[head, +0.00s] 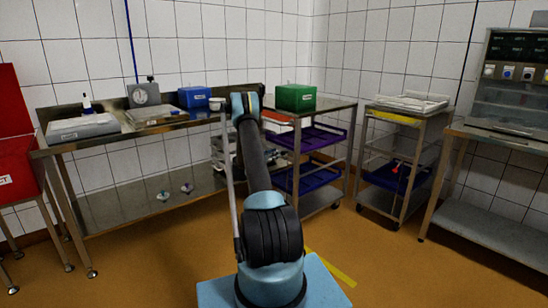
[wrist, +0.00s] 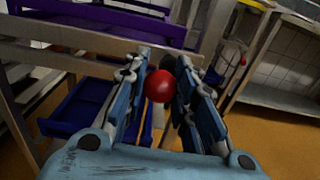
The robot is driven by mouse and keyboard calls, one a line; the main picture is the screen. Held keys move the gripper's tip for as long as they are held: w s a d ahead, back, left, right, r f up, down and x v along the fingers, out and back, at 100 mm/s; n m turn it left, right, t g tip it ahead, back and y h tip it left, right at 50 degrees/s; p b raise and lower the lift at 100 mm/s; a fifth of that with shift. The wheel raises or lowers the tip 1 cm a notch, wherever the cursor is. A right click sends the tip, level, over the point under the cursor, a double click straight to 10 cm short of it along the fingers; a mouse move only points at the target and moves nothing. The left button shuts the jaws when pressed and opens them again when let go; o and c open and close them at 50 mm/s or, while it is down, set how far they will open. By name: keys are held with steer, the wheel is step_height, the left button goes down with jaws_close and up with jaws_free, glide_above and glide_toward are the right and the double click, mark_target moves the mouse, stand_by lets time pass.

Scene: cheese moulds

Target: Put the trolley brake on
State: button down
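A round red knob (wrist: 160,87) shows in the wrist view, between the two fingers near their tips. My gripper (wrist: 162,82) is open around it, with a finger on each side; whether either finger touches it I cannot tell. The knob is in front of a steel trolley (wrist: 85,62) with a purple tray (wrist: 100,18) and a blue tray (wrist: 88,108). In the head view this appears to be the middle trolley (head: 349,152), with a green box on top. My arm hides my gripper and that knob there.
A second trolley (head: 405,145) with a red knob (head: 396,168) stands to the right. A steel table (head: 108,137) with scales and a blue box (head: 194,97) runs along the left wall. A machine bench (head: 500,136) is far right. Orange floor is free in front.

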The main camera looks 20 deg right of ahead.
steer(key=shift+w+a, duration=0.15)
steer(key=shift+w, duration=0.05)
steer(key=shift+s, duration=0.1)
